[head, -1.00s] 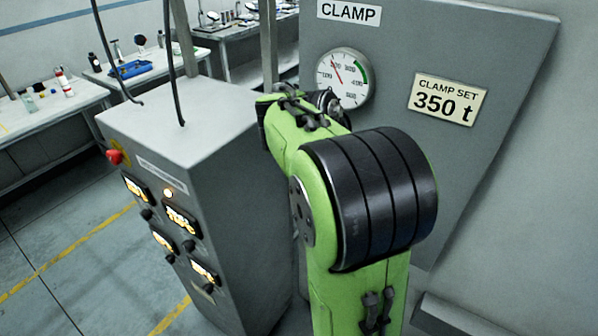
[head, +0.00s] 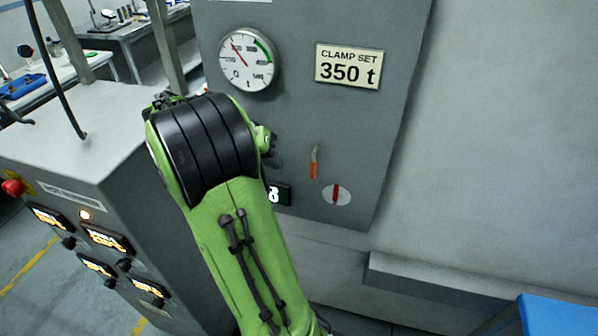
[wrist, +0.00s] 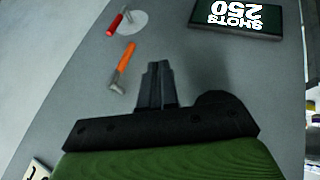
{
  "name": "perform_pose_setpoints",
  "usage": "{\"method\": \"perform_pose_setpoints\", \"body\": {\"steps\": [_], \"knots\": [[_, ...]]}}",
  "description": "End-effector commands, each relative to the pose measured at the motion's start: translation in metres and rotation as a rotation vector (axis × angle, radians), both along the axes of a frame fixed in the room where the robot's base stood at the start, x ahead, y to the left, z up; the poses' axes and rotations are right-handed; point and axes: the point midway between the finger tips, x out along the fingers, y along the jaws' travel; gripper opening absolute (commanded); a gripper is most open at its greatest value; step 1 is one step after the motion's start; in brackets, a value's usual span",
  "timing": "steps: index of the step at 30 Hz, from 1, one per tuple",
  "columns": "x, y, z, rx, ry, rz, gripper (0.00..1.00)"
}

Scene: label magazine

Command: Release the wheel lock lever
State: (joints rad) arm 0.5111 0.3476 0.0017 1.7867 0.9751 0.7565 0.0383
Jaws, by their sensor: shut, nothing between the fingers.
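A small lever with an orange handle and grey metal end (head: 314,162) is on the grey panel, below the clamp plate. It also shows in the wrist view (wrist: 125,64), left of my gripper. A red lever (head: 336,193) on a white disc sits just below and right of it; it also shows in the wrist view (wrist: 115,25). Neither lever carries a readable name, so I cannot tell which is the wheel lock. My gripper (wrist: 157,68) is shut and empty, apart from both levers. In the head view it is mostly hidden behind my green arm. No wheel is visible.
The panel (head: 400,60) bears a round gauge (head: 248,59) and a "CLAMP SET 350 t" plate (head: 348,66). A "SHOTS 250" display (wrist: 236,18) is near the levers. A grey control cabinet (head: 90,130) stands left. A ledge (head: 440,275) juts out low on the right.

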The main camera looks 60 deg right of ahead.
Motion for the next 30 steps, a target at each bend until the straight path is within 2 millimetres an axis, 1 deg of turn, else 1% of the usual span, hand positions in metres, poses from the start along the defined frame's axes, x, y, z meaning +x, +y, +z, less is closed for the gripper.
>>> {"method": "perform_pose_setpoints", "body": {"steps": [1,5,6,9,14,26,30], "knots": [[-0.005,-0.006,-0.013,0.001,0.002,-0.004,0.00],[-0.014,-0.021,-0.035,0.002,0.002,-0.003,0.00],[-0.019,-0.024,-0.037,0.001,0.000,-0.004,0.00],[-0.036,-0.030,-0.034,-0.001,-0.001,-0.004,0.00],[-0.049,-0.035,-0.034,0.000,-0.001,0.000,0.00],[-0.050,-0.036,-0.033,-0.001,0.002,0.002,0.00],[-0.050,-0.040,-0.033,-0.003,0.024,0.003,0.00]]}}
